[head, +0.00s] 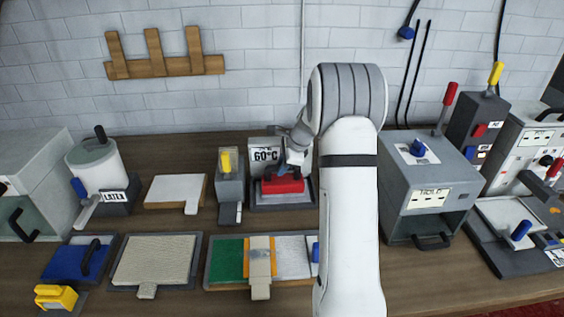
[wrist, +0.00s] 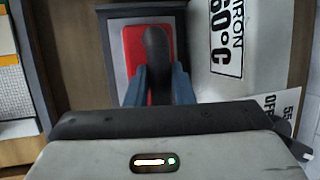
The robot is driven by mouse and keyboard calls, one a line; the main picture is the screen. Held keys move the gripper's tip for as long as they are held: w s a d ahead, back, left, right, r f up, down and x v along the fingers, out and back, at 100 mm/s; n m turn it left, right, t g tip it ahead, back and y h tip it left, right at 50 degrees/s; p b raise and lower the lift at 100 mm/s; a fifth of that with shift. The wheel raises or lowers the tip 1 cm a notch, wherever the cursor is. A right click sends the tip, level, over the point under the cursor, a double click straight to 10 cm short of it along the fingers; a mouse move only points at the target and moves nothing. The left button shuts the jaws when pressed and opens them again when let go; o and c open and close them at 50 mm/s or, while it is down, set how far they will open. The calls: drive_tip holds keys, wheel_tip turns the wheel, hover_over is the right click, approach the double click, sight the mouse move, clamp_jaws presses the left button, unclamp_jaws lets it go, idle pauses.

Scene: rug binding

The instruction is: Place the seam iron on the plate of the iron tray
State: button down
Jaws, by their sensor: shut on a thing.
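The seam iron is a red block (head: 282,185) with a dark handle, at the back middle of the bench in the head view. In the wrist view its red body (wrist: 133,50) shows below the black handle. The iron tray (head: 307,200) is grey with a dark rim and lies under the iron; its plate (wrist: 115,48) shows beside the red body. My gripper (wrist: 153,90) has its two blue fingers shut on the black handle from above. I cannot tell whether the iron's sole touches the plate.
A panel marked 60°C (head: 265,152) stands right behind the tray. A grey box with a yellow lever (head: 229,175) stands close on the left. A grey oven-like box (head: 425,185) stands to the right of my arm. Boards with rug pieces (head: 155,260) lie in front.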

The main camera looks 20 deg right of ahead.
drive_tip(key=shift+r, duration=0.1)
drive_tip(key=c, duration=1.3)
unclamp_jaws()
drive_tip(key=shift+o, duration=0.2)
drive_tip(key=b+v, duration=0.1)
drive_tip(key=v, duration=1)
drive_tip(key=s+a+r+n+g+h, duration=0.1)
drive_tip(key=s+a+r+n, duration=0.2)
drive_tip(key=s+a+n, duration=0.3)
drive_tip(key=s+a+r+n+h, duration=0.1)
drive_tip(key=s+a+r+n, duration=0.1)
drive_tip(key=s+a+n, duration=0.35)
drive_tip(key=s+a+f+n, duration=0.1)
drive_tip(key=s+a+n, duration=0.1)
drive_tip(key=s, duration=0.4)
drive_tip(key=s+a+f+n+h, duration=0.1)
drive_tip(key=s+a+n, duration=0.1)
drive_tip(key=s+n, duration=0.2)
drive_tip(key=s+a+f+n, duration=0.1)
drive_tip(key=s+a+n, duration=0.1)
drive_tip(key=s, duration=0.7)
drive_tip(key=shift+s+f+n, duration=0.35)
drive_tip(key=shift+n, duration=0.5)
drive_tip(key=shift+a, duration=0.1)
